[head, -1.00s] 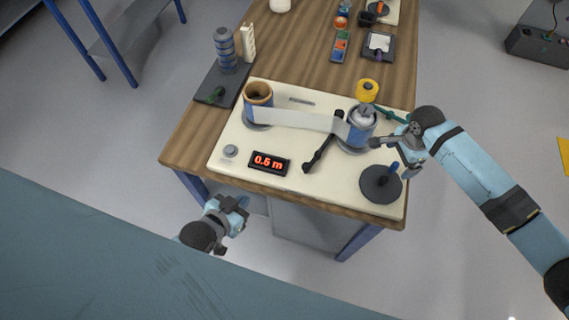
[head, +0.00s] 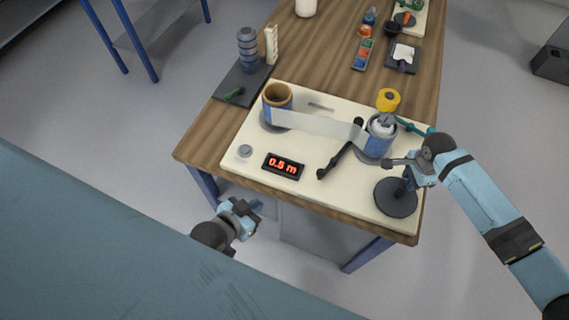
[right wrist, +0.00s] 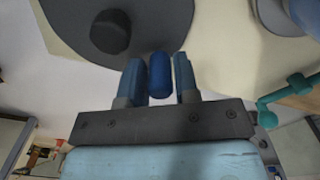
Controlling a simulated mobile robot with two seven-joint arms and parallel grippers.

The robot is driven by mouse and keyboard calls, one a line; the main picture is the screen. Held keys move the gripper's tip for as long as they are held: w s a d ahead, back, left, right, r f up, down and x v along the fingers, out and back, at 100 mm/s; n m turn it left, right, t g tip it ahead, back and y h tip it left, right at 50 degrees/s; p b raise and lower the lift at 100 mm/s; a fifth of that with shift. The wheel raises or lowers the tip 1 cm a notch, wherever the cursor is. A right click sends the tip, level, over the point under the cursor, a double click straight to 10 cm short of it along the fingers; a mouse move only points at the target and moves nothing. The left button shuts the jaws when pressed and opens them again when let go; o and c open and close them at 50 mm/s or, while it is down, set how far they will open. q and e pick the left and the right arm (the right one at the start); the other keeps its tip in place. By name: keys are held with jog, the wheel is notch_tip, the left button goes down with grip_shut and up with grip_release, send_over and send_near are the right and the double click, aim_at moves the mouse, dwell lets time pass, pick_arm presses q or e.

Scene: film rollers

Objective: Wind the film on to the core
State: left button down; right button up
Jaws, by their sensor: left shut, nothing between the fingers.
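A pale film strip (head: 318,122) runs from the brown-rimmed blue roll (head: 277,96) on the left to the blue-sided core roller (head: 379,138) on the right. A yellow knob (head: 388,99) is behind the core roller. A dark round disc (head: 396,200) lies at the board's front right with a blue handle, seen end-on in the right wrist view (right wrist: 160,76). My right gripper (head: 408,172) is at this handle; its fingers (right wrist: 160,80) are on both sides of it, and contact is unclear. My left gripper (head: 248,210) is shut and empty in front of the table.
The cream board (head: 235,166) carries a red-lit display (head: 284,166) reading about 0.5 m, a grey button (head: 244,151) and a black lever (head: 340,150) near the film. A dark tray (head: 243,82) with a green-handled tool stands at left. Small items fill the table's far right.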

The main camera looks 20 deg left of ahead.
jog(key=shift+c, duration=1.3)
jog(key=shift+a, duration=0.1)
jog(key=shift+w+a+r, duration=0.1)
jog(key=shift+a, duration=0.5)
jog(key=shift+w+a+p, duration=0.2)
jog(key=shift+a+p, duration=0.1)
jog(key=shift+a, duration=0.2)
jog(key=o, duration=0.9)
jog(key=shift+d, duration=0.1)
jog(key=shift+o, duration=1.2)
jog(key=shift+f, duration=0.2)
jog(key=shift+s+f, duration=0.1)
jog(key=shift+s, duration=0.1)
jog(key=shift+c, duration=0.7)
